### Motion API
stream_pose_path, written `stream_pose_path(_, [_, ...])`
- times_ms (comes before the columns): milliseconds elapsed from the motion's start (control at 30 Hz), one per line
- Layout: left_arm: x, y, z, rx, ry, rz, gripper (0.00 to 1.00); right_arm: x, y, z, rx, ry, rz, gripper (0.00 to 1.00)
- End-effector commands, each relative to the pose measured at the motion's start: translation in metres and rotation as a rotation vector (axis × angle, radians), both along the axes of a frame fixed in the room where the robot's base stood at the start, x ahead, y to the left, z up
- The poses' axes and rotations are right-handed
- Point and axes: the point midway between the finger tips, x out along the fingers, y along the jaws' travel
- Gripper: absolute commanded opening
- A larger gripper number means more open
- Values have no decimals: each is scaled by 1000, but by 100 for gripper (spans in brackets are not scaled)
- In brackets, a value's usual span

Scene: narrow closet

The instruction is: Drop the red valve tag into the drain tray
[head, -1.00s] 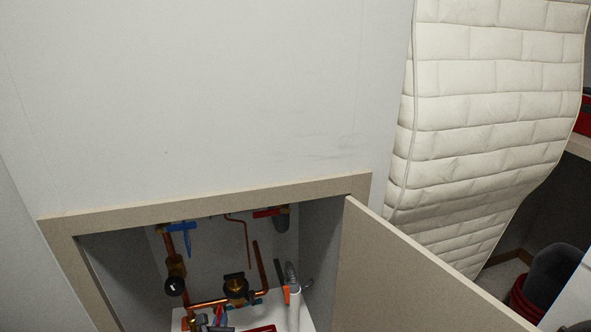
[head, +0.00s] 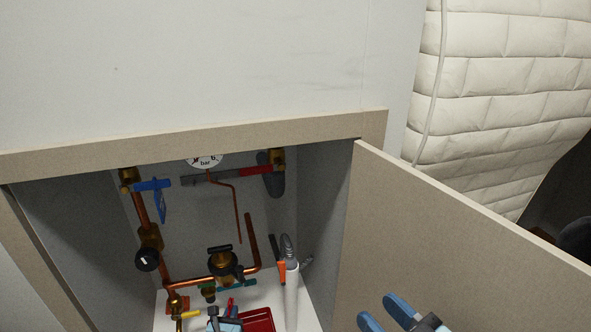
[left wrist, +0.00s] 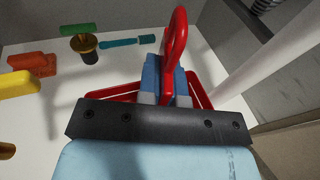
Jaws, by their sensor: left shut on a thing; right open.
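My left gripper (head: 225,313) is shut on the red valve tag (head: 229,303) low in the open cabinet. In the left wrist view the tag (left wrist: 176,38) is a red loop standing up from between the blue fingertips. The red drain tray (head: 259,319) lies on the white cabinet floor, just right of the left gripper. In the left wrist view its red rim (left wrist: 200,91) shows on both sides of the fingers, behind them; the gap in height cannot be told. My right gripper (head: 388,316) is open and empty in front of the cabinet door.
The open door (head: 440,240) stands to the right. Copper pipes (head: 200,281) with a brass valve (head: 222,264) run behind the tray. A white upright pipe (head: 291,295) stands right of the tray. A yellow-handled valve (head: 187,315) is at the left.

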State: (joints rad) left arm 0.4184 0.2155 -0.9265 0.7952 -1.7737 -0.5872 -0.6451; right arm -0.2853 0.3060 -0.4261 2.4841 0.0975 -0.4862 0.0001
Motion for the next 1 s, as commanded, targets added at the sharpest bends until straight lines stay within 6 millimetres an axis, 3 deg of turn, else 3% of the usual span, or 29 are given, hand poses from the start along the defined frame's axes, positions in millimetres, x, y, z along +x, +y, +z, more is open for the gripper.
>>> stream_pose_path(33, [0, 0, -10, 1, 0, 0, 0, 2, -1, -4, -18, -28, -1, 43])
stream_pose_path(200, [0, 0, -22, 0, -1, 0, 0, 6, -4, 0, -52, -93, -6, 43])
stream_pose_path(567, [0, 0, -24, 0, -1, 0, 0, 7, -5, 3, -67, -116, -6, 43])
stream_pose_path(700, [0, 0, -24, 0, -1, 0, 33, 7, -5, 3, -67, -116, -5, 43])
stream_pose_path(1000, [-1, 0, -24, 0, 0, 0, 36, 7, -5, 4, -65, -115, -6, 43])
